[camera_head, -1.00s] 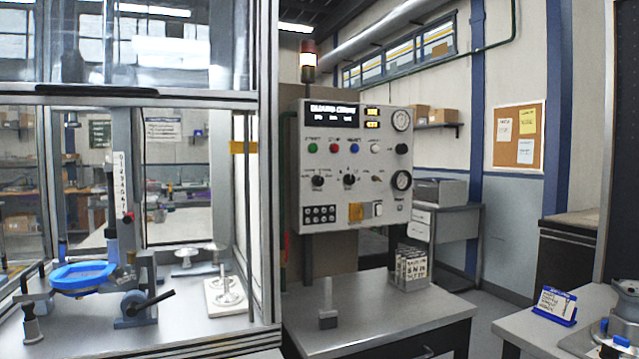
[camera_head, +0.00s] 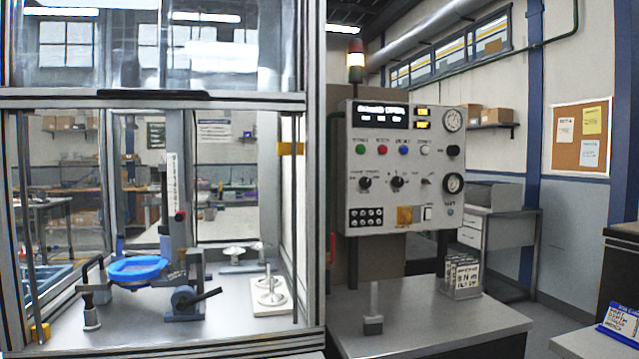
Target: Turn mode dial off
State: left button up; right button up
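A white control panel (camera_head: 433,199) stands right of the centre, above a grey bench. It carries several dark knobs in a middle row. A dark dial (camera_head: 397,183) sits near the panel's middle, and another dark knob (camera_head: 365,184) sits to its left. Their labels are too small to read, so I cannot tell for sure which is the mode dial or how it is set. Neither of my grippers is in view.
A framed glass enclosure (camera_head: 165,100) fills the left, with a fixture holding a blue ring (camera_head: 138,269) inside. The grey bench (camera_head: 430,318) below the panel holds a small upright stand (camera_head: 373,312) and a holder of printed cards (camera_head: 461,276). Floor shows at the right.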

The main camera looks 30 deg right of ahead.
aim_at(365, 182)
jog(key=l+u, duration=0.25)
jog(key=l, duration=0.2)
jog(key=l+u, duration=0.3)
jog(key=k+l, duration=0.1)
jog(key=l, duration=0.4)
jog(key=l+u, duration=0.1)
jog(key=l, duration=0.4)
jog(key=k, duration=0.05)
